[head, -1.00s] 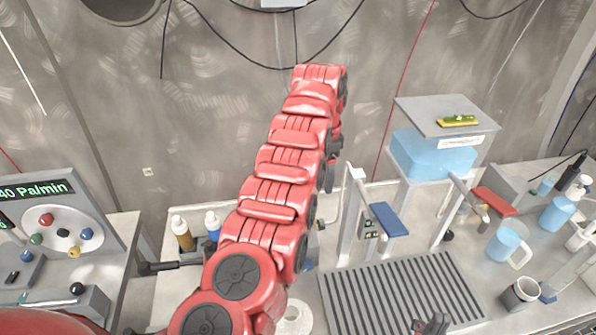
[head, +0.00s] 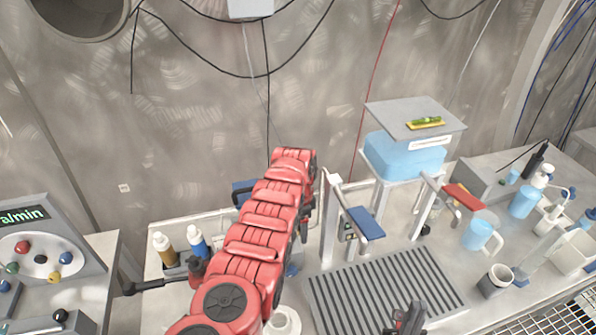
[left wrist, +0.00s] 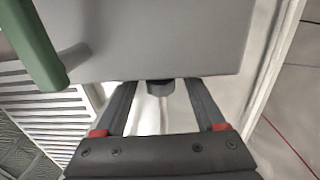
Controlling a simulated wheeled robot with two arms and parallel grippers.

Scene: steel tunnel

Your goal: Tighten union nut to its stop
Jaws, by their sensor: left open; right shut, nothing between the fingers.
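In the left wrist view my left gripper (left wrist: 158,88) is open, its two dark fingers spread on either side of a short dark round fitting (left wrist: 160,87). The fitting sits under the edge of a grey panel (left wrist: 150,35), with a pale pipe-like shape below it. It may be the union nut; I cannot tell, nor whether the fingers touch it. In the head view my red left arm hides most of that gripper, and I cannot make out the nut. My right gripper (head: 408,318) is shut and empty at the bottom, over the slatted tray (head: 385,290).
A stand with a blue tank (head: 403,155) carries blue (head: 365,222) and red (head: 463,197) paddles. Bottles (head: 164,249) stand left of my arm; a blue mug (head: 482,235) and grey cup (head: 495,281) stand right. A green bar (left wrist: 35,45) is near the left fingers.

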